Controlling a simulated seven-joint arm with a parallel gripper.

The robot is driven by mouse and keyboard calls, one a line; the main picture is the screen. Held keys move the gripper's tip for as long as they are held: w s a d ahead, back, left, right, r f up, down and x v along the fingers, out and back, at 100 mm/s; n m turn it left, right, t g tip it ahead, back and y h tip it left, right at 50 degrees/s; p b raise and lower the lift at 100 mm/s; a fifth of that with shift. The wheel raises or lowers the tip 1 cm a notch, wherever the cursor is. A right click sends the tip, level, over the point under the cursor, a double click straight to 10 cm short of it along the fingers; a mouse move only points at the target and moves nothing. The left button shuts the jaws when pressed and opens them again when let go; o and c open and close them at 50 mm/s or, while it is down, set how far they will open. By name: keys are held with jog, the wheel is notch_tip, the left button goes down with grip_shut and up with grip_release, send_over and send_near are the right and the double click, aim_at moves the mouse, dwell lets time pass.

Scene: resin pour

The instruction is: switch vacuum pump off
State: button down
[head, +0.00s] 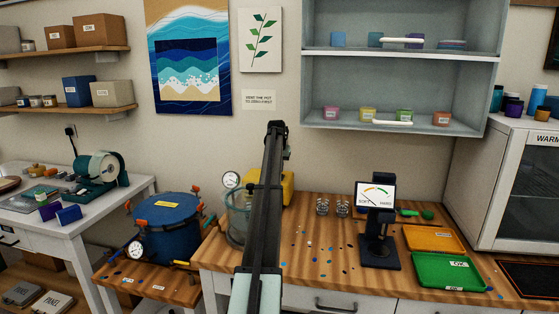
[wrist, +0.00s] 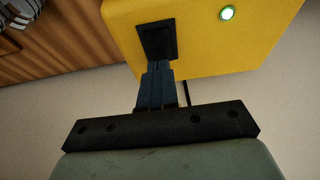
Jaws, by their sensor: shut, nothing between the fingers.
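The vacuum pump is a yellow box (wrist: 210,50) that fills the upper part of the wrist view. A black switch plate (wrist: 157,36) is set in its face, and a green light (wrist: 227,13) glows to the right of it. My gripper (wrist: 160,66) is shut and empty, with its fingertips at the lower edge of the plate in the picture. I cannot tell whether they touch it, and they cover part of the switch. In the head view the yellow pump (head: 288,188) stands at the back of the wooden bench, partly hidden behind my arm.
A glass chamber (head: 237,222) and a round gauge (head: 231,180) stand just left of my arm. A blue pressure pot (head: 167,228) is farther left. Small glasses (head: 322,207), a dial tester (head: 377,215) and green and orange trays (head: 447,272) are to the right.

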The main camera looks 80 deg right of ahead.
jog(key=shift+d+f, duration=0.1)
jog(key=shift+f, duration=0.65)
jog(key=shift+d+f, duration=0.1)
jog(key=shift+f, duration=0.3)
jog(key=shift+a+f, duration=0.15)
jog(key=shift+a, duration=0.85)
jog(key=d+v, duration=0.1)
jog(key=v, duration=1.3)
jog(key=shift+r, duration=0.55)
